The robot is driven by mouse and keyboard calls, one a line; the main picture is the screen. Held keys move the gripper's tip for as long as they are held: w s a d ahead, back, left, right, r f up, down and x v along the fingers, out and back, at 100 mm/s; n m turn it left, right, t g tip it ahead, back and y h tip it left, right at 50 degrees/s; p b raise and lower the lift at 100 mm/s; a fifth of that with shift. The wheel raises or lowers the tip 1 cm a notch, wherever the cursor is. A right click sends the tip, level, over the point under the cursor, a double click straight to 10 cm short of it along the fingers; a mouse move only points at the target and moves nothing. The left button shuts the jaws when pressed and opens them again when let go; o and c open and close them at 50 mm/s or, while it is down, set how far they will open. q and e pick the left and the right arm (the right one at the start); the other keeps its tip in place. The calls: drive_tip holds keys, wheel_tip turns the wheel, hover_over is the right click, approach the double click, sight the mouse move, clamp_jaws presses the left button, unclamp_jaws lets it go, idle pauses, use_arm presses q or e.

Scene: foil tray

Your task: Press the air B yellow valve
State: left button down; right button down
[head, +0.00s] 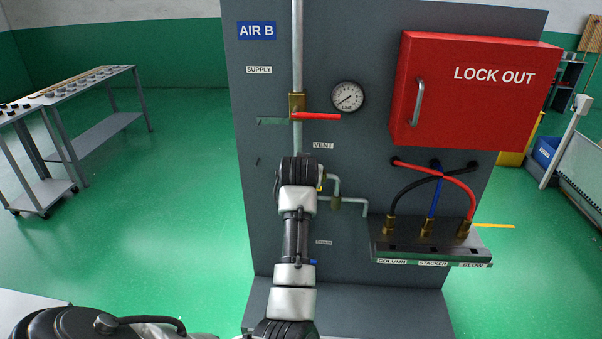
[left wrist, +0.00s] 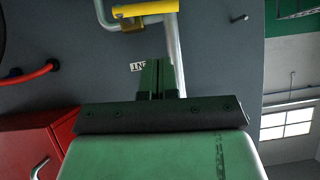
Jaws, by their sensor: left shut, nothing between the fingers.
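The yellow valve handle (left wrist: 147,9) shows at the top of the left wrist view, on a brass valve body (left wrist: 131,23) beside a grey pipe (left wrist: 174,50). The AIR B sign (head: 257,30) is at the top left of the grey panel (head: 262,200). My left gripper (left wrist: 158,78) is shut and empty, apart from the yellow handle in the wrist picture. In the head view its fingers are hidden behind my wrist. My right gripper is not in view.
A red supply handle (head: 316,116) and a gauge (head: 348,97) are above. A red LOCK OUT box (head: 470,105) sticks out on the right. Below it is a hose manifold (head: 432,243) with another yellow handle (head: 494,226). A table (head: 105,130) stands far left.

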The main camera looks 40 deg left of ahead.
use_arm(q)
drive_tip(key=b+v, duration=0.1)
drive_tip(key=v, duration=0.5)
drive_tip(key=shift+b, duration=0.3)
